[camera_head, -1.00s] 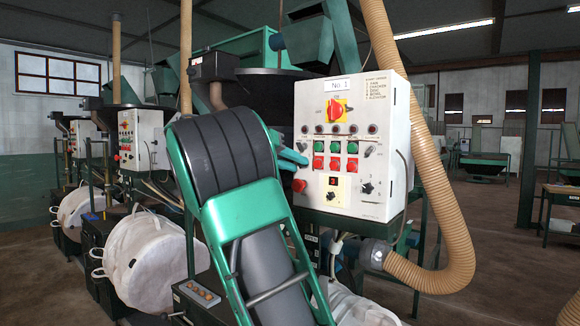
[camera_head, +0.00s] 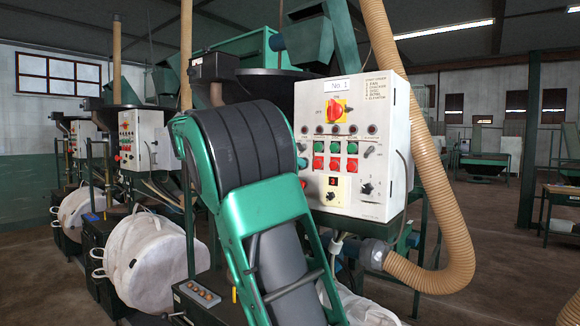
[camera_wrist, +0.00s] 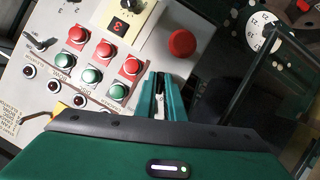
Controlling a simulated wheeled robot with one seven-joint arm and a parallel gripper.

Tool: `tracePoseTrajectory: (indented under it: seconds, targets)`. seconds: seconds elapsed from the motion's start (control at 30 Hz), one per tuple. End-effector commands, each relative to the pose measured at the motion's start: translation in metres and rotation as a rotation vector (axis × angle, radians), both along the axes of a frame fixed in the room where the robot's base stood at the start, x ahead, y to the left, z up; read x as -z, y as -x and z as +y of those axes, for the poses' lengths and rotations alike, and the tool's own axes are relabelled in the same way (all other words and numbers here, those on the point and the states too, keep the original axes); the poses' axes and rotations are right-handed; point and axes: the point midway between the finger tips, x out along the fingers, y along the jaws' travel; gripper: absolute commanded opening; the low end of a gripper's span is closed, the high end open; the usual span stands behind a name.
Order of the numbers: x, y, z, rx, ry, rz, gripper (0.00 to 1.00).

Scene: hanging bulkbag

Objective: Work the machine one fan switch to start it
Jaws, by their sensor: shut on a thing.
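The white control panel (camera_head: 340,210) marked No 1 faces me at centre right in the head view. It has a yellow and red main switch (camera_head: 336,109), dark red lamps, and rows of green and red buttons. In the wrist view my gripper (camera_wrist: 158,80), with teal fingers, is at the panel beside the end of the button rows. It is shut on the fan switch, which is mostly hidden between the fingers; its turn position cannot be told. In the head view my own arm hides most of the gripper and the panel's left edge.
A red mushroom button (camera_wrist: 182,43) sits close to the fingers. A beige hose (camera_head: 440,190) curves down right of the panel. White bulk bags (camera_head: 150,255) hang at left. Open floor lies at right.

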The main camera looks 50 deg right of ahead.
Motion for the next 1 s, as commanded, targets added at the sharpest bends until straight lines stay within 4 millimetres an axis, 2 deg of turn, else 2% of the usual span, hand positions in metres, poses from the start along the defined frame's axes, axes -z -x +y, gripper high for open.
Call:
tracePoseTrajectory:
  seconds: [0.7, 1.0]
  targets:
    - [0.0004, 0.0023, 0.0005, -0.008, -0.052, -0.636, 0.0]
    - [0.0011, 0.0027, 0.0009, -0.008, -0.067, -0.828, 0.0]
